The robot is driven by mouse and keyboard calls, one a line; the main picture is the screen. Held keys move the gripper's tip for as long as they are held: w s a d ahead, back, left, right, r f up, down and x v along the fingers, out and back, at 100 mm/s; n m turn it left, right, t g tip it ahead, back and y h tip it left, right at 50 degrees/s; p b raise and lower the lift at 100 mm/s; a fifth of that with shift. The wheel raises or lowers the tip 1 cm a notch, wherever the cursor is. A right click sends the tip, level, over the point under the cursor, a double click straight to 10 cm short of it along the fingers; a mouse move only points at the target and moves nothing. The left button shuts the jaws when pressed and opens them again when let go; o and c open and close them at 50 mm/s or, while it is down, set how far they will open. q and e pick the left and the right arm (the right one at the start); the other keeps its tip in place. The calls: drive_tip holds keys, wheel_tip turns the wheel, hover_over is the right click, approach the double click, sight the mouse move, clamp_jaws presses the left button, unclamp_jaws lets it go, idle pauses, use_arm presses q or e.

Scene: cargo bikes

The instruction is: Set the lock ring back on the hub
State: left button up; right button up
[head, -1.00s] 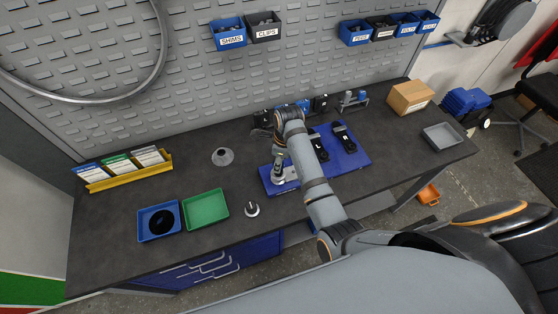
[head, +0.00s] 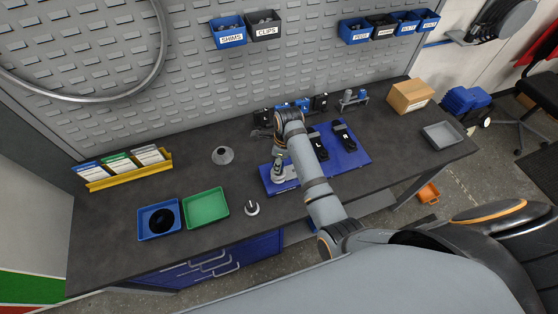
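A blue mat (head: 352,160) lies on the dark bench with a grey metal part (head: 287,177) at its left end, which may be the hub. My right gripper (head: 279,166) points down at this part, close above or touching it. The gripper is too small in the view to tell whether it is open or shut. I cannot make out the lock ring for certain; it may be hidden at the gripper. My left gripper is not in view.
A silver and black part (head: 251,208) and a grey cone (head: 222,155) stand left of the mat. A green tray (head: 205,207) is beside a blue tray (head: 146,230) holding a black round thing. A cardboard box (head: 410,96) and a grey tray (head: 442,136) are at the right.

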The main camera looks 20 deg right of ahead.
drive_tip(key=o, duration=1)
drive_tip(key=r, duration=0.7)
drive_tip(key=shift+s+d+r, duration=0.25)
drive_tip(key=shift+d, duration=0.15)
